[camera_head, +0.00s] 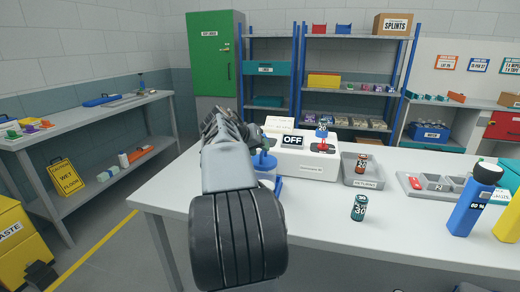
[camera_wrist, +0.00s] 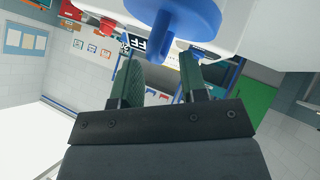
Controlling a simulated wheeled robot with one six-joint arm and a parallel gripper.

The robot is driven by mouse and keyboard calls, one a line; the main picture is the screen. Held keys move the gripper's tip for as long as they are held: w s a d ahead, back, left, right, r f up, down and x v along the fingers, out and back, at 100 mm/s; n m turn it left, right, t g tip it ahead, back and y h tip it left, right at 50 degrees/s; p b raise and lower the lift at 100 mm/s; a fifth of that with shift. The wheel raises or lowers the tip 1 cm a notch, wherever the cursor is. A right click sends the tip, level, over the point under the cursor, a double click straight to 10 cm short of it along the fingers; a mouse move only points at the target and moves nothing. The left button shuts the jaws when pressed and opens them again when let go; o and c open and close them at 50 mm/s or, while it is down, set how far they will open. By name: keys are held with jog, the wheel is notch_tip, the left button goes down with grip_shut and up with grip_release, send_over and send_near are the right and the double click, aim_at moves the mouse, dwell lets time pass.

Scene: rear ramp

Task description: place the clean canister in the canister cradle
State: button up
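A small dark canister (camera_head: 359,208) marked 30 stands upright on the table. A small reddish canister (camera_head: 361,163) stands in the grey returns tray (camera_head: 374,182). I cannot tell which is the clean canister. No cradle is clearly identifiable.
A white machine (camera_head: 303,162) with an OFF sign and a red lever (camera_head: 323,145) stands behind. A sectioned grey tray (camera_head: 420,192), a blue bottle (camera_head: 472,203) and a yellow item (camera_head: 509,222) are at right. The table's front middle is clear.

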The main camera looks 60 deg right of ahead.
jog(key=v, duration=1)
jog(key=w+a+f+n+t+y, duration=0.2)
jog(key=a+f+n, duration=0.2)
jog(key=a+f, duration=0.3)
jog(key=w+a+f+n+t+y, duration=0.25)
jog(key=a+f, duration=0.25)
jog(key=a, duration=0.4)
jog(key=s+a+f+n+y, duration=0.2)
jog(key=a+f, duration=0.4)
jog(key=a, duration=0.3)
jog(key=s+a+f+n+y, duration=0.3)
jog(key=s+a+f+n, duration=0.1)
jog(key=a+f, duration=0.3)
jog(key=shift+s+a+p, duration=0.3)
jog(key=shift+s+a, duration=0.1)
jog(key=shift+a, duration=0.5)
jog(key=shift+t+y, duration=0.25)
